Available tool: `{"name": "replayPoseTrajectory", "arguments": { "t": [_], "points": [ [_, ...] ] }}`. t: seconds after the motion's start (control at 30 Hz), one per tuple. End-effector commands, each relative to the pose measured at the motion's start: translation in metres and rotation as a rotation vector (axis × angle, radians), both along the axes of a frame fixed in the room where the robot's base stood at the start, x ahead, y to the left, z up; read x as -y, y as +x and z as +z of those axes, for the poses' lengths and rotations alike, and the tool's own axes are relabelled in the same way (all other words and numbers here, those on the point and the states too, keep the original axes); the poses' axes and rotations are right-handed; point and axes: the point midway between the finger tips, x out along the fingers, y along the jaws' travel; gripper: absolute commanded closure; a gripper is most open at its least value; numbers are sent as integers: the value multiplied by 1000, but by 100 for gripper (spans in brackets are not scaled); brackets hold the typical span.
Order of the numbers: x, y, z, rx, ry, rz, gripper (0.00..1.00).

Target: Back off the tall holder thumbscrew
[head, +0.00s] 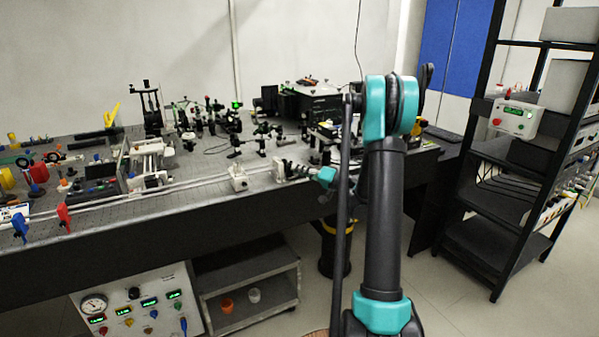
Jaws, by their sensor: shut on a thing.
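My gripper (281,169) is small in the head view, low over the front edge of the optical bench (205,196), beyond the teal wrist (327,176). It is shut on a small part that I take to be the thumbscrew; the part itself is too small and covered to make out. Several dark post holders (240,146) stand on the bench behind the gripper. I cannot tell for certain which one is the tall holder. My upright arm hides part of the bench's right end.
A small white block (238,178) stands just left of my gripper. A black box (318,108) stands behind. Long rails and red and blue clamps (64,218) lie to the left. A black shelf rack (505,215) stands at right, with open floor before it.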

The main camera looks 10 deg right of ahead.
Motion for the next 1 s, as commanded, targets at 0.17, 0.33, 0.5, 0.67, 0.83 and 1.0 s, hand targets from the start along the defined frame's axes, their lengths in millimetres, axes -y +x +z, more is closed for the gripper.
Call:
{"name": "replayPoseTrajectory", "arguments": {
  "t": [0.17,0.33,0.5,0.67,0.83,1.0],
  "points": [
    [0,-1,-1,47,-47,1,100],
    [0,-1,-1,69,-68,2,100],
    [0,-1,-1,76,-74,2,100],
    [0,-1,-1,76,-74,2,100],
    [0,-1,-1,75,-73,2,79],
    [0,-1,-1,76,-71,1,65]
  ]
}}
